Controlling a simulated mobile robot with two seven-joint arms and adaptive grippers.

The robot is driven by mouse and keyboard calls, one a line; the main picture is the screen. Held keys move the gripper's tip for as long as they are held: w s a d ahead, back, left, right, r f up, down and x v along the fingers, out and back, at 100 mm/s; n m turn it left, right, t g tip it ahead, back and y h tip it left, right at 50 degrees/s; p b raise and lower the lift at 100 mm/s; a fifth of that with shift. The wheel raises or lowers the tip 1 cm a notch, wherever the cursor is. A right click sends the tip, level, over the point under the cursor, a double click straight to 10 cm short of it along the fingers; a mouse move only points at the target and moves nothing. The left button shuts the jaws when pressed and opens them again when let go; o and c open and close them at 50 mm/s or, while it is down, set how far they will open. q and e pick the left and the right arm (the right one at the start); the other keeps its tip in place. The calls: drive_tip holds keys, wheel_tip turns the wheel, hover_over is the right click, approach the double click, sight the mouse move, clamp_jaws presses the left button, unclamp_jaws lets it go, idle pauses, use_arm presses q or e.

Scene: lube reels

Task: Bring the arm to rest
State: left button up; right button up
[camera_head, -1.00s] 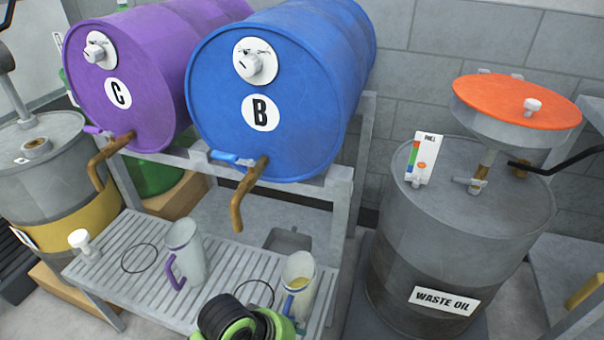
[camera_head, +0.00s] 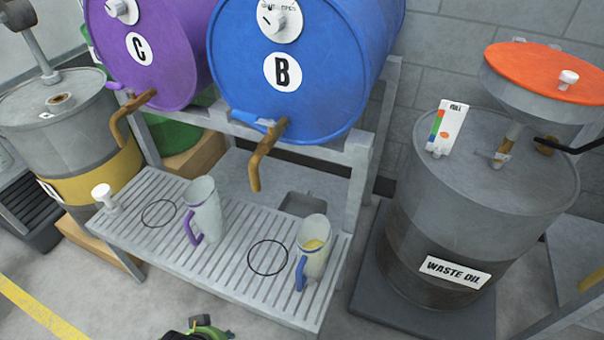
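Only a small green and black part of one of my arms shows at the bottom edge, left of centre, in the head view. I cannot tell which arm it is. No gripper fingers are visible. A jug with a blue handle (camera_head: 313,248) holds some yellowish liquid and stands upright at the right end of the slatted bench (camera_head: 215,262). A jug with a purple handle (camera_head: 204,208) stands upright further left on the bench. My visible arm part is apart from both jugs, in front of the bench.
The blue drum B (camera_head: 285,110) and purple drum C (camera_head: 165,75) lie on a rack, their brown spouts over the bench. A grey waste oil drum (camera_head: 480,215) with an orange-topped funnel (camera_head: 550,72) stands right. A banded drum (camera_head: 65,125) stands left. Floor in front is clear.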

use_arm(q)
drive_tip(key=s+a+f+t, duration=0.1)
drive_tip(key=s+f, duration=0.1)
drive_tip(key=f, duration=1.1)
drive_tip(key=s+a+f, duration=0.1)
drive_tip(key=s+f, duration=0.1)
drive_tip(key=f, duration=1.2)
drive_tip(key=s+r+g+p, duration=0.1)
drive_tip(key=s+r+p, duration=0.4)
drive_tip(key=s+p, duration=0.2)
drive_tip(key=s+a+r+g+p, duration=0.1)
drive_tip(key=s+r+g+p, duration=0.1)
drive_tip(key=s+r+p, duration=0.3)
drive_tip(key=s+p, duration=0.1)
drive_tip(key=s, duration=0.2)
drive_tip(key=shift+s+g+p, duration=0.3)
drive_tip(key=shift+s+p, duration=0.05)
drive_tip(key=shift+s, duration=0.05)
use_arm(e)
drive_tip(key=s+r+g, duration=0.3)
drive_tip(key=s+r, duration=0.7)
drive_tip(key=s, duration=0.5)
drive_tip(key=shift+d+g+h, duration=0.3)
drive_tip(key=shift+d+g, duration=0.1)
drive_tip(key=shift+s, duration=0.1)
